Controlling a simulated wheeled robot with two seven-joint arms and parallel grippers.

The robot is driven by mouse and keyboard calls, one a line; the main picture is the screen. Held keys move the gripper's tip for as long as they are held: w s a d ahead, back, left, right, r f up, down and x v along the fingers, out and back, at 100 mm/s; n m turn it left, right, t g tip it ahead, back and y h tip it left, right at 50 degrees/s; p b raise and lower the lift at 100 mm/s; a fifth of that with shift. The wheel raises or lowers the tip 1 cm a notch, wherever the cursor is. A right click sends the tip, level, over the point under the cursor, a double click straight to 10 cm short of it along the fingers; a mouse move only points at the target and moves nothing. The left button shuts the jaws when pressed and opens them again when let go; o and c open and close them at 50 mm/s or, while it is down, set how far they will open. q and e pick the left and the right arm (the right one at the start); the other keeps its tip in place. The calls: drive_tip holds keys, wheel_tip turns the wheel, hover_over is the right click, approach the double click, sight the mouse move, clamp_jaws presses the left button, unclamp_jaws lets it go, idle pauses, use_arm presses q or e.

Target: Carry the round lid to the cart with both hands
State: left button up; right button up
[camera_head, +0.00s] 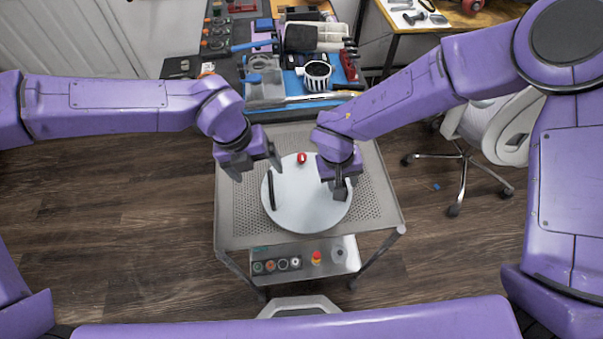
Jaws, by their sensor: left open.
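The round lid (300,208) is a pale disc lying on the grey perforated top of the cart (240,222). A dark bar-shaped handle (271,190) stands on its left side, and a small red piece (302,158) sits at its far edge. My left gripper (256,168) is open and empty, above and just left of the lid's far left edge. My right gripper (341,188) is over the lid's right side. Its fingers point down and hide that part of the lid, so its grip there cannot be made out.
The cart's lower shelf (325,257) holds several small round parts. Behind the cart, a cluttered workbench carries a striped mug (317,76) and tools. A white swivel chair (490,130) stands at right. The wooden floor (130,220) at left is clear.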

drive_tip(key=shift+r, duration=0.1)
use_arm(q)
drive_tip(key=shift+v, duration=0.8)
use_arm(e)
wheel_tip(320, 180, up, 12)
drive_tip(key=a, duration=0.2)
drive_tip(key=shift+a+f, duration=0.2)
